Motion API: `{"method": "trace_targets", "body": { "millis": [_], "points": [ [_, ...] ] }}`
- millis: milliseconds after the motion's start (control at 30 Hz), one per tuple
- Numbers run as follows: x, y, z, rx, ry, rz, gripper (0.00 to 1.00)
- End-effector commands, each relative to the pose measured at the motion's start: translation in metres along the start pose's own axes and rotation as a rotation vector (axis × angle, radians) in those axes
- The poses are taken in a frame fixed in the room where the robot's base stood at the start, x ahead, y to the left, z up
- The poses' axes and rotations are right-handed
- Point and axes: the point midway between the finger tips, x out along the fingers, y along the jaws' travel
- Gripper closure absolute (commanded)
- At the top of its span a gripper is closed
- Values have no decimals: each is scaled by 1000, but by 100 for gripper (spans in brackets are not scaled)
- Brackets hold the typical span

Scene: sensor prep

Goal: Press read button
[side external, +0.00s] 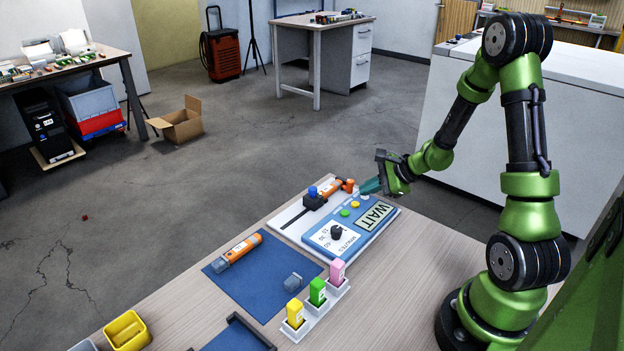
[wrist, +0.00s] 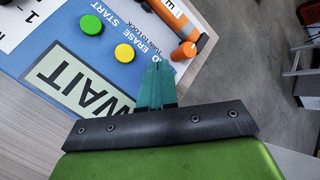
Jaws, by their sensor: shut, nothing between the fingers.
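A blue control panel (side external: 310,237) lies on the table with a black dial (side external: 336,232) and a display (side external: 377,215) reading WAIT. It carries a green button (side external: 344,213) and a yellow button (side external: 355,204). In the wrist view the green button (wrist: 91,25) and yellow button (wrist: 124,53) sit near printed words START and ERASE. I cannot make out a label "read". My gripper (side external: 370,187), with teal fingers, is shut and empty near the panel's back right edge. In the wrist view its fingertips (wrist: 157,68) show right of the yellow button, apart from it.
An orange device (side external: 331,187) with an orange end (wrist: 183,51) lies behind the panel, close to my fingers. A blue knob (side external: 312,191) stands beside it. A blue mat (side external: 245,285) holds another orange device (side external: 240,249). Pink, green and yellow pieces stand in holders in front.

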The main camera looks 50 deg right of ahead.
Motion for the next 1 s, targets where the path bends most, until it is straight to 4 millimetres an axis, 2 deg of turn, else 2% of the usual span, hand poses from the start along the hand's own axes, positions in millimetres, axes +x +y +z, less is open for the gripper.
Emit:
{"method": "trace_targets", "body": {
  "millis": [400,767,1000],
  "points": [
    [-11,-8,7,0,1,-1,100],
    [-13,-10,9,-1,0,-1,100],
    [-29,-22,21,-5,0,-2,100]
  ]
}}
